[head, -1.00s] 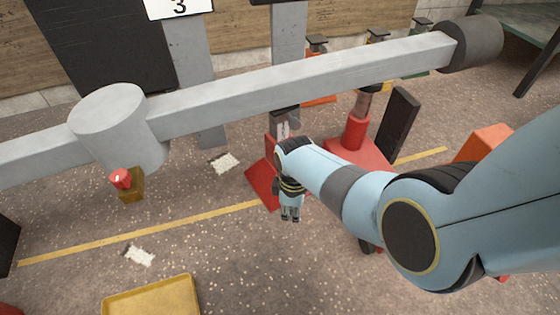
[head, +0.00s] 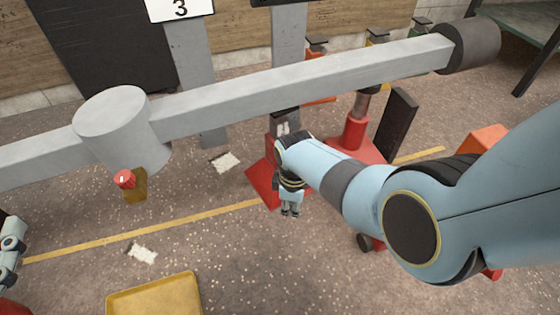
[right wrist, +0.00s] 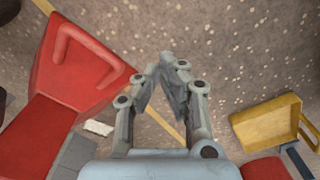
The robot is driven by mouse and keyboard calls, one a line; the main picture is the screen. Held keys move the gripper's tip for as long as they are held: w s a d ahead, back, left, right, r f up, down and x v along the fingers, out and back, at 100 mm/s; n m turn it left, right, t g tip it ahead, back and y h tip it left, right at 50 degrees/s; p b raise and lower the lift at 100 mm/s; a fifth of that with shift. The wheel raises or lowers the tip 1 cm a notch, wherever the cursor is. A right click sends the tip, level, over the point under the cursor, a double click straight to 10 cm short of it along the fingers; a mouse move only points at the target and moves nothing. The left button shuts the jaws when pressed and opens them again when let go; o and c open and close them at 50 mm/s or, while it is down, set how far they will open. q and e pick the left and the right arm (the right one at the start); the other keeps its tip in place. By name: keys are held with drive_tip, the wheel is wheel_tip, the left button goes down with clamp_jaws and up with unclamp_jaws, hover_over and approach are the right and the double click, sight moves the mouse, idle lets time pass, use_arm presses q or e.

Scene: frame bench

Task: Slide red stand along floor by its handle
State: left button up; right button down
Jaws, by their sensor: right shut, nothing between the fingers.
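A red stand (head: 263,186) rests on the floor under the grey beam, partly hidden by my right arm. The right wrist view shows a red base with a raised loop handle (right wrist: 85,50) at upper left. My right gripper (head: 290,212) points down in front of the red stand; its fingers (right wrist: 168,65) are closed, empty and apart from the handle. Part of my left arm's end (head: 10,245) shows at the left edge, cut off, so its fingers cannot be judged.
A thick grey beam (head: 300,82) crosses above the floor. Another red base with a post (head: 355,135) and a black panel (head: 397,125) stand to the right. A yellow tray (head: 155,300) lies at front. A yellow line (head: 150,233) crosses open floor.

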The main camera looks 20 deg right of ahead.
use_arm(q)
drive_tip(key=s+a+f+n+g+y+p, duration=0.1)
drive_tip(key=s+f+g+p, duration=0.4)
drive_tip(key=s+f+g, duration=0.2)
wheel_tip(320, 180, down, 2)
drive_tip(key=g, duration=0.3)
drive_tip(key=shift+s+a+f, duration=0.15)
drive_tip(key=shift+a, duration=0.25)
idle(0.6)
